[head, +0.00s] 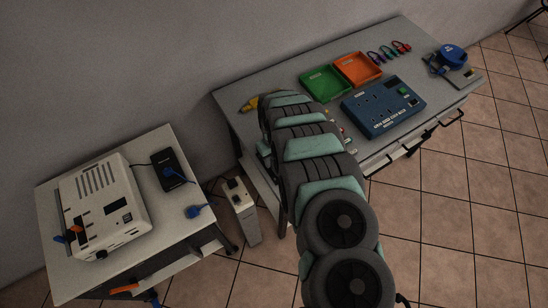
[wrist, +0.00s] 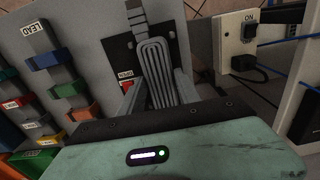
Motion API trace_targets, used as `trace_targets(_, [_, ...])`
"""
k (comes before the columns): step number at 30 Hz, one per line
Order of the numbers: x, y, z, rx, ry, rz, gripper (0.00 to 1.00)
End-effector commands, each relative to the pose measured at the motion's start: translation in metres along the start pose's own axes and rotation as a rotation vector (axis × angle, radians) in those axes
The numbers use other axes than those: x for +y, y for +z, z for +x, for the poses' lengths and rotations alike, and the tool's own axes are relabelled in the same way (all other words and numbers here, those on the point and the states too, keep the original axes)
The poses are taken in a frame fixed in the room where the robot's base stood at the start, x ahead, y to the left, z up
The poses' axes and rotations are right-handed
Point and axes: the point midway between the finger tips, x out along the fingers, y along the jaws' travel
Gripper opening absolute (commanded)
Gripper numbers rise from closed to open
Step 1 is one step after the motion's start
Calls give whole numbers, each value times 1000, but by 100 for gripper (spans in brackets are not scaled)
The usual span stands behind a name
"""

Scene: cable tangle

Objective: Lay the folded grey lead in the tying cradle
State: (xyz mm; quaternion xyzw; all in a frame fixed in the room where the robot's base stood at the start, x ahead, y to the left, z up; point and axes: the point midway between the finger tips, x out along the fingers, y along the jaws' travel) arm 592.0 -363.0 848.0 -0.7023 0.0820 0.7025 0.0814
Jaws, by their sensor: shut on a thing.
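My gripper (wrist: 157,92) is shut on the folded grey lead (wrist: 153,62), seen in the wrist view. The lead is a narrow bundle of parallel grey strands held upright between the two grey fingers. A grey strap-like length (wrist: 137,14) shows above the bundle. Behind the lead is a dark patch (wrist: 121,54) on a grey surface, with a small red label (wrist: 125,77) beside it. I cannot tell whether the lead touches that surface. I cannot identify the tying cradle with certainty. In the head view my arm hides the gripper and the lead.
In the wrist view, a rack labelled LEAD (wrist: 50,60) with coloured blocks stands left and a white socket unit (wrist: 238,38) right. In the head view, the workbench holds a green tray (head: 325,83), an orange tray (head: 358,68) and a blue panel box (head: 383,106). A white machine (head: 103,205) stands left.

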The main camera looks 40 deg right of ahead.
Motion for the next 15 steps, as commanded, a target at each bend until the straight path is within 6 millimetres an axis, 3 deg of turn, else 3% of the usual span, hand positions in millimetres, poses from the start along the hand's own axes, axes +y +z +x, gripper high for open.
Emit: trace_targets(15, [0,0,6,0,0,-1,0])
